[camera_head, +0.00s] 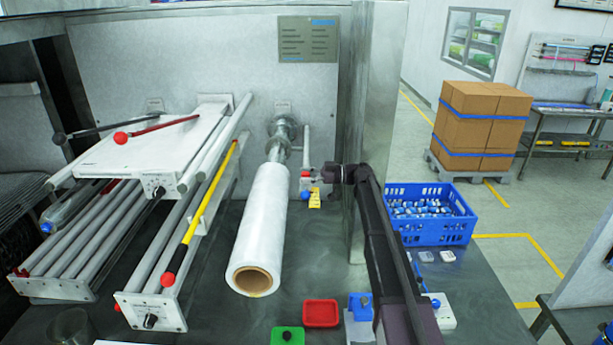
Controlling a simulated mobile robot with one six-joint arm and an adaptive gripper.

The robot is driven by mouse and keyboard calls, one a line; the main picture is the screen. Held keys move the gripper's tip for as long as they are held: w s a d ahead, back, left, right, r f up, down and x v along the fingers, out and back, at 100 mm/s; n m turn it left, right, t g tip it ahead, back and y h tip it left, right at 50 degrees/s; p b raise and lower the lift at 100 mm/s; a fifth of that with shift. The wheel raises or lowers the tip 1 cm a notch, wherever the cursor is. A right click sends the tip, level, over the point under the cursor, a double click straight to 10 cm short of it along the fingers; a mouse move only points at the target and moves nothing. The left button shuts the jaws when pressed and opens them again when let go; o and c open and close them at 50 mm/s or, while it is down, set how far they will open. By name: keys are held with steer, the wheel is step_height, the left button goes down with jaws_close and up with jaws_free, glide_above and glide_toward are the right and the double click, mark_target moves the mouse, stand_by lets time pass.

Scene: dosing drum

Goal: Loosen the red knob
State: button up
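Several red knobs are in view. A small red knob (305,173) sits on the machine panel, right of the film roll's shaft, with a blue part below it. A red ball knob (121,137) ends a red-handled lever on the white plate at left. Another red ball knob (168,280) ends a yellow-and-black rod. My dark arm rises from the bottom right, and its far end, where my gripper (332,173) is, lies close to the right of the small red knob. The fingers are too small to make out, and contact cannot be told.
A white film roll (262,225) projects toward me left of my arm. A grey column (373,110) stands behind my arm. A blue crate (432,238) with small items is at right. Red (320,313), green (287,337) and blue (360,305) objects are on the grey surface in front.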

steer(key=shift+d, duration=0.1)
steer(key=d, duration=1.2)
steer(key=shift+w, duration=0.25)
steer(key=shift+a, duration=0.1)
steer(key=s+a+m+t+h, duration=0.3)
steer(key=s+m+t+h, duration=0.3)
steer(key=s+m+t, duration=0.5)
steer(key=t, duration=0.4)
steer(key=shift+s+a+h, duration=0.2)
steer(key=shift+h, duration=0.1)
steer(key=shift+w, duration=0.1)
steer(key=x, duration=1.3)
steer(key=shift+w+a, duration=0.25)
steer(key=shift+w, duration=0.05)
